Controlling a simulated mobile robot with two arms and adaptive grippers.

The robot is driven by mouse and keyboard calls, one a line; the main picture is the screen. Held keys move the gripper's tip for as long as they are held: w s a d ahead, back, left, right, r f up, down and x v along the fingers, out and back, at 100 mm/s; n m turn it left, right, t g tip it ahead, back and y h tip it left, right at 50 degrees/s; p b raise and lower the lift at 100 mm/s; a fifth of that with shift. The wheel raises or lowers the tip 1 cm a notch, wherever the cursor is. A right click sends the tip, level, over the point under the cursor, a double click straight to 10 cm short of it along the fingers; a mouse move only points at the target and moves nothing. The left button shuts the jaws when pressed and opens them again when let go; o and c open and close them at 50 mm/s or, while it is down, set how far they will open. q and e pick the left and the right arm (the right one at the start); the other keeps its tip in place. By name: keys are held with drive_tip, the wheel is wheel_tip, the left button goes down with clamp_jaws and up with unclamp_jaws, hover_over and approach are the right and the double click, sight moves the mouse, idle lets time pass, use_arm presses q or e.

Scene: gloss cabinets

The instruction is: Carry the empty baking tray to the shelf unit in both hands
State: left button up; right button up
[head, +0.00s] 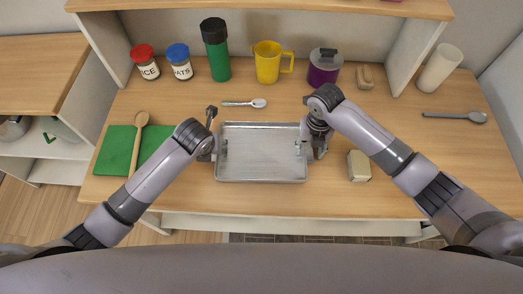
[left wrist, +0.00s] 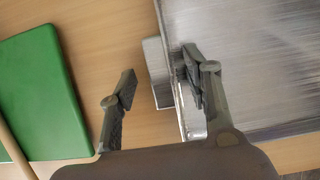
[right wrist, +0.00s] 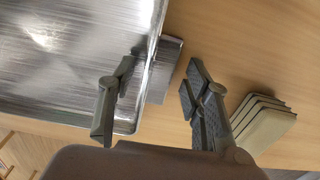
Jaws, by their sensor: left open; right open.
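The empty silver baking tray (head: 262,163) lies flat on the wooden worktop, with a grip tab at each short end. My left gripper (head: 215,150) is at its left end. In the left wrist view its open fingers (left wrist: 157,85) straddle the left tab (left wrist: 156,62), one finger over the tray and one outside. My right gripper (head: 311,148) is at the right end. In the right wrist view its open fingers (right wrist: 158,90) stand either side of the right tab (right wrist: 164,72). Whether any finger touches the tray is unclear.
A low white unit (head: 40,75) with a wooden top and open shelf stands at left. A green board (head: 113,152) with a wooden spoon (head: 139,135) lies left; a beige stack (head: 359,166) sits right. Jars, a flask (head: 216,50) and a yellow mug (head: 268,64) line the back.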

use_arm(q)
drive_tip(key=shift+w+f, duration=0.1)
drive_tip(key=shift+f, duration=0.05)
use_arm(e)
drive_tip(key=shift+f, duration=0.15)
use_arm(q)
clamp_jaws()
use_arm(e)
clamp_jaws()
idle(0.3)
